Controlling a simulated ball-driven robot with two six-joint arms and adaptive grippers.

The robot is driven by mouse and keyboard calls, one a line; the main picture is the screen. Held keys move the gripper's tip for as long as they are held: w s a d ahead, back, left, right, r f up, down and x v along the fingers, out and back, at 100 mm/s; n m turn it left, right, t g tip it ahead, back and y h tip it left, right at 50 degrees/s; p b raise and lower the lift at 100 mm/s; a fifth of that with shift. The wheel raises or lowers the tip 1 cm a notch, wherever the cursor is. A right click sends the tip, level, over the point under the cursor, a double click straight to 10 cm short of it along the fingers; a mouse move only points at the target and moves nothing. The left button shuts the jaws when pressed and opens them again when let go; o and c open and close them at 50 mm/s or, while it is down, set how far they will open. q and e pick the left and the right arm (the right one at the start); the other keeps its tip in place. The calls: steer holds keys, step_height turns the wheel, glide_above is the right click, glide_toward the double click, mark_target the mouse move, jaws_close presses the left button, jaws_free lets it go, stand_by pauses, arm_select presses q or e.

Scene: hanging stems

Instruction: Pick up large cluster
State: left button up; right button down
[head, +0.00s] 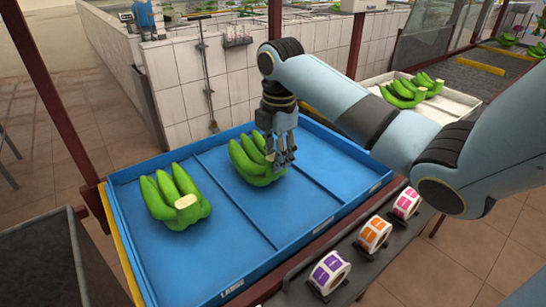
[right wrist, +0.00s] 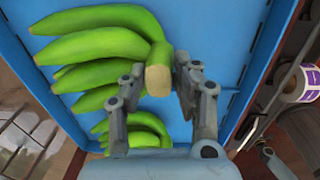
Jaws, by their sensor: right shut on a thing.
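A green banana cluster (head: 242,160) is at the middle section of the blue tray (head: 120,176). My right gripper (head: 279,163) comes down from above and is shut on its crown. In the right wrist view the fingers (right wrist: 160,70) sit on both sides of the pale cut crown, and the cluster (right wrist: 100,45) spreads to the left. I cannot tell whether it touches the tray floor. A second green cluster (head: 175,200) lies in the left section, the one marked LARGE, crown towards the front. It seems to show partly behind the gripper in the wrist view (right wrist: 132,140). My left gripper is not in view.
Low dividers split the tray; its right section is empty. Three label rolls (head: 328,272) stand on a ledge along the front right side. A white tray (head: 461,103) with more bananas (head: 412,92) stands behind. A dark red post (head: 62,120) rises at the left.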

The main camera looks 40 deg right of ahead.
steer(key=shift+w+r, duration=0.1)
steer(key=shift+r, duration=1.7)
steer(key=s+d+r, duration=0.6)
steer(key=s+r, duration=0.1)
steer(key=s, duration=0.3)
steer(key=shift+d, duration=0.15)
